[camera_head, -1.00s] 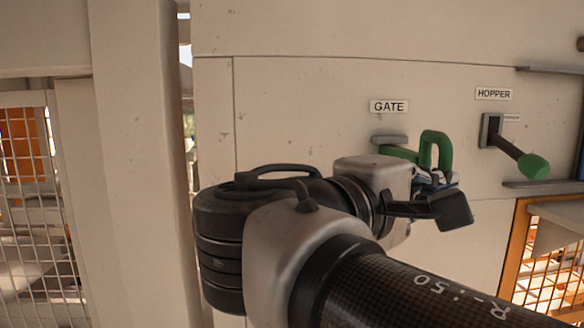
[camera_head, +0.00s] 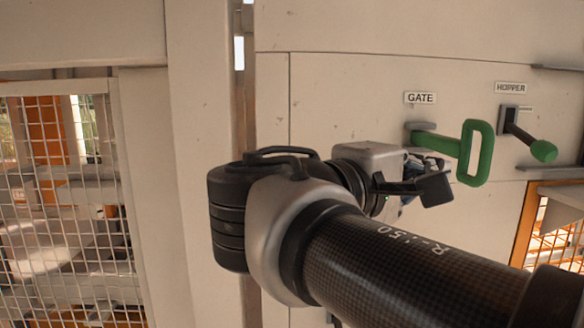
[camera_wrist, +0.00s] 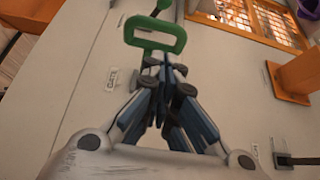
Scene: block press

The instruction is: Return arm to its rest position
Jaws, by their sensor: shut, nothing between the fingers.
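My gripper (camera_head: 415,180) is in front of the pale panel, just below and left of the green gate handle (camera_head: 475,152). In the wrist view my gripper (camera_wrist: 165,65) has its fingers together and nothing between them. The green loop handle also shows in the wrist view (camera_wrist: 155,35), beyond the fingertips. I cannot tell whether the fingertips touch it. The GATE label (camera_head: 420,98) is above the handle. My arm crosses the lower right of the head view and partly hides the fingers.
The hopper lever (camera_head: 530,140) with a green knob is on the right, under a HOPPER label (camera_head: 510,88). An orange-framed mesh window (camera_head: 530,225) is at the lower right. A wire mesh panel (camera_head: 62,210) is at the left.

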